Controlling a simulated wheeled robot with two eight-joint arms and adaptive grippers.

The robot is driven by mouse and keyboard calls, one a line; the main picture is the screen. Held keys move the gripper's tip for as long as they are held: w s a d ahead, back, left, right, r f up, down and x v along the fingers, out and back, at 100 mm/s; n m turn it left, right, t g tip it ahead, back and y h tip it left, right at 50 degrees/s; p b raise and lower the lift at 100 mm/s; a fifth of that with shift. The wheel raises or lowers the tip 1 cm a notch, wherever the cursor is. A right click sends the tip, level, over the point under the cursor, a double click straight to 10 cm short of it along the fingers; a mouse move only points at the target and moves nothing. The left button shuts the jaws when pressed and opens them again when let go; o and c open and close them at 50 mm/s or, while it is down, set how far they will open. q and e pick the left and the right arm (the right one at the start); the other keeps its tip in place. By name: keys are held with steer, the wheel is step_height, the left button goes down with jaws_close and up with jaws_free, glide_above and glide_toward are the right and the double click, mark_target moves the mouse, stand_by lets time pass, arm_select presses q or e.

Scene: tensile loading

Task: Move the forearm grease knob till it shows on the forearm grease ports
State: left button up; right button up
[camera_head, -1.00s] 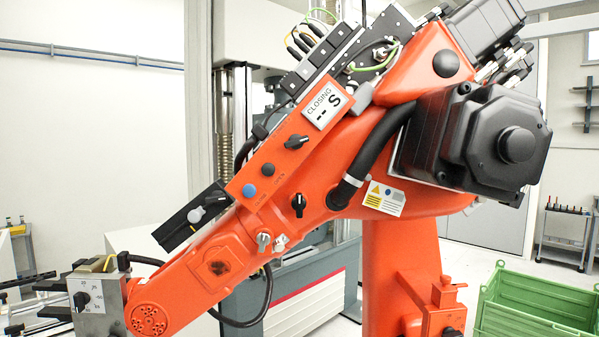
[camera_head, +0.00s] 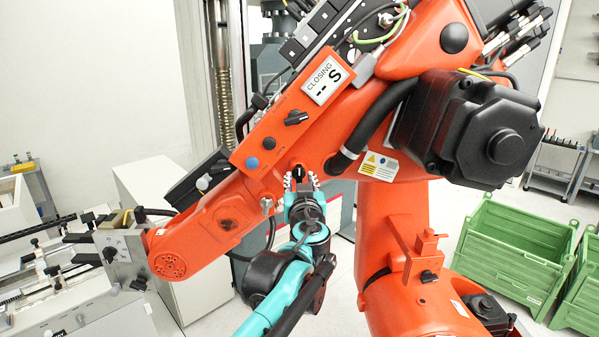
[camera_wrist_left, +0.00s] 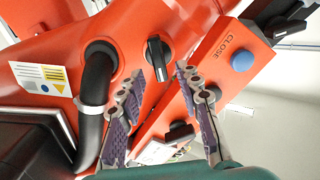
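A black pointer knob (camera_head: 298,171) sits on the orange forearm (camera_head: 212,220) below the control panel; I take it for the grease knob. It also shows in the left wrist view (camera_wrist_left: 157,56), with a white line along its handle. My left gripper (camera_head: 300,182) is in front of it, fingers open and empty. In the left wrist view the fingertips (camera_wrist_left: 160,78) are spread with the knob just beyond the gap, apparently not touched. Silver fittings (camera_head: 266,203) sit on the forearm to its left; I cannot tell whether they are the grease ports. My right gripper is out of view.
The panel carries a display (camera_head: 328,76) reading "CLOSING -- S", another black knob (camera_head: 295,117), a blue button (camera_head: 252,163) and a black button (camera_head: 268,143). A thick black hose (camera_head: 372,125) curves close to the right of the knob. Green crates (camera_head: 515,250) stand on the floor at right.

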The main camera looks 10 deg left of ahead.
mark_target(299, 174)
arm_select(q)
steer(key=shift+x, duration=1.5)
jaws_close()
